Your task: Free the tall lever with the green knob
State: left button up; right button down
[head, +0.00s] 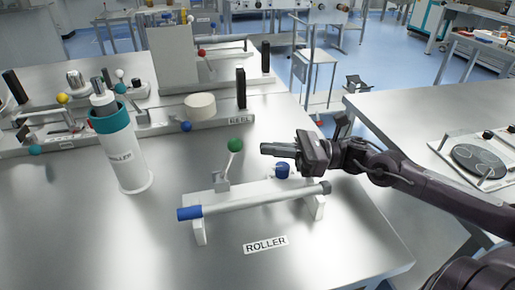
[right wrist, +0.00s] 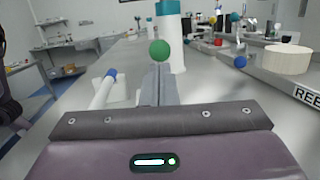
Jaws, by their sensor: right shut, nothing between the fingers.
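The lever's green knob (head: 235,145) tops a thin, slightly tilted metal rod (head: 229,164). The rod rises from a small bracket at the left part of the roller stand (head: 262,190). My right gripper (head: 267,150) is shut and empty, to the right of the green knob and pointing left at it, with a visible gap in the head view. In the right wrist view the green knob (right wrist: 160,50) shows straight beyond the shut fingertips (right wrist: 158,68), which hide the rod below it. My left gripper is not in view.
A roller with a blue end (head: 189,213) lies along the stand's front. A blue knob (head: 282,170) sits at its right, under my right gripper. A white cylinder with a teal band (head: 125,160) stands left. The REEL unit (head: 215,122) is behind.

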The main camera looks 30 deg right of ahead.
aim_at(228, 160)
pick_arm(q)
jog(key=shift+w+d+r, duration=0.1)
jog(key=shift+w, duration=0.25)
pick_arm(e)
jog(key=shift+x, duration=1.75)
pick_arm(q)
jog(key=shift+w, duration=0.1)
pick_arm(e)
jog(key=shift+r, duration=0.1)
